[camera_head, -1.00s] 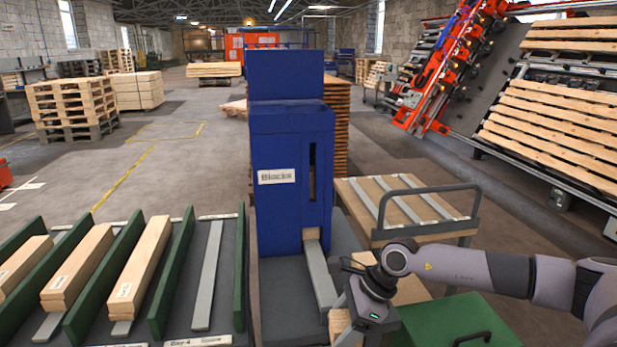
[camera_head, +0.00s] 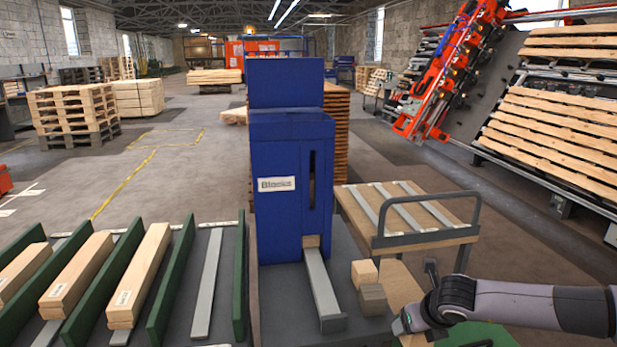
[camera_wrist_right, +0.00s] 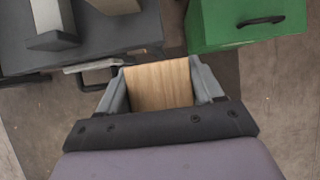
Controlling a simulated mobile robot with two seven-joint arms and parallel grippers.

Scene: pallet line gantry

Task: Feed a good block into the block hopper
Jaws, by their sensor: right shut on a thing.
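The blue block hopper (camera_head: 290,190), labelled "Blocks", stands in the middle of the head view with a tall slot in its front. A wooden block (camera_head: 311,241) shows at its foot, at the head of a grey rail (camera_head: 322,288). A pale block (camera_head: 364,272) and a greyer block (camera_head: 372,299) sit right of the rail on the grey table. My right gripper (camera_wrist_right: 160,80) is shut on a wooden block (camera_wrist_right: 158,86), off the table's near edge. In the head view its fingers are mostly hidden by my arm. My left gripper is out of view.
A green box (camera_wrist_right: 245,22) with a black handle lies right of the held block. Green-walled lanes (camera_head: 172,285) with timber stand at left. A cart (camera_head: 425,240) with a grey handle stands behind my right arm.

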